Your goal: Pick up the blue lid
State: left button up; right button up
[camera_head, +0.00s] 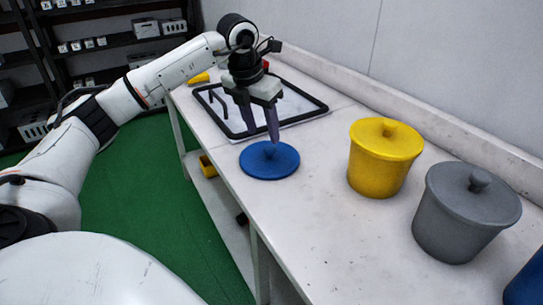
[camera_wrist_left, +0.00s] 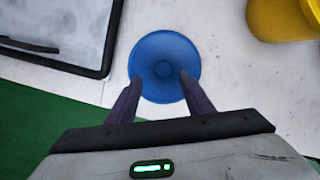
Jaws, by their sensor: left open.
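In the left wrist view the blue lid (camera_wrist_left: 165,66) is ahead, centred between the fingers. My left gripper (camera_head: 261,132) is open and empty, pointing down just above and behind the lid. I cannot tell the exact height of the fingertips over the lid. My right gripper is not in view.
A yellow lidded pot (camera_head: 378,172) and a grey lidded pot (camera_head: 452,232) stand to the right on the table (camera_head: 312,230). Part of a blue pot (camera_head: 526,284) shows at the lower right. A black-framed tray (camera_head: 307,116) lies behind the lid. Dark shelves (camera_head: 110,45) stand far left.

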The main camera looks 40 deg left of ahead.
aim_at(269, 148)
pick_arm(q)
jog(key=x, duration=0.5)
jog(key=shift+w+d+f, duration=0.1)
jog(key=shift+d+f, duration=0.2)
jog(key=shift+d, duration=0.1)
jog(key=c, duration=1.1)
